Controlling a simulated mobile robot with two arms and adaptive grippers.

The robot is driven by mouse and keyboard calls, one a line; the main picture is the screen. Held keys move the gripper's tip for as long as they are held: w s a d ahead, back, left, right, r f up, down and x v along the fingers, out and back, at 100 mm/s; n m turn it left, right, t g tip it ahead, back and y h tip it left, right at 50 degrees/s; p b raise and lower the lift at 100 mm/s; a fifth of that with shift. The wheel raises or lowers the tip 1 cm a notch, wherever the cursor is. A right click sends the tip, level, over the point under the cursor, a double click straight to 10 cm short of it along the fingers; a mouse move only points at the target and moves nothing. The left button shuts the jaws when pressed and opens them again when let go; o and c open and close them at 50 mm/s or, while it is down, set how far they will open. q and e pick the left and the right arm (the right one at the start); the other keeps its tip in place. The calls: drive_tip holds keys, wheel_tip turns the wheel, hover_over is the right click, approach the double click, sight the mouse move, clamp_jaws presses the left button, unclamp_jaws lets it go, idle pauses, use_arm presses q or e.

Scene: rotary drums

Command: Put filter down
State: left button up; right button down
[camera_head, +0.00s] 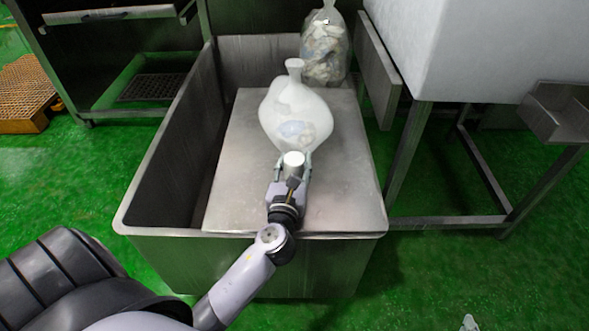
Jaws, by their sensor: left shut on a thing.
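My left gripper (293,163) reaches over the grey metal plate on the tub, in the middle of the head view. It is shut on a small white cylindrical piece (293,157), which I take to be the filter. Its lower part is hidden by the fingers. Directly behind it is a pale, translucent bag (296,112) with a narrow neck, standing upright over the plate. I cannot tell whether the white piece touches the bag or is part of it. My right gripper is not in view.
The plate (235,200) covers the right part of a deep metal tub (150,228); the left part is open. Another filled clear bag (324,50) is at the back. A white block (460,50) on a metal frame stands right. Plate areas beside the bag are clear.

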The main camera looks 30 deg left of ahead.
use_arm(q)
drive_tip(key=shift+f, duration=0.45)
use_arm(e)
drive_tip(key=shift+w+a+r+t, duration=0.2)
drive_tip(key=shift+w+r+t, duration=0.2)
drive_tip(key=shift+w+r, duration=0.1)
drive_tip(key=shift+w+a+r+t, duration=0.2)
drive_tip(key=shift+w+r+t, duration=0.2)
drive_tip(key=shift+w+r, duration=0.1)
use_arm(q)
drive_tip(key=shift+f, duration=0.1)
drive_tip(key=o, duration=1.1)
drive_tip(key=shift+o, duration=0.2)
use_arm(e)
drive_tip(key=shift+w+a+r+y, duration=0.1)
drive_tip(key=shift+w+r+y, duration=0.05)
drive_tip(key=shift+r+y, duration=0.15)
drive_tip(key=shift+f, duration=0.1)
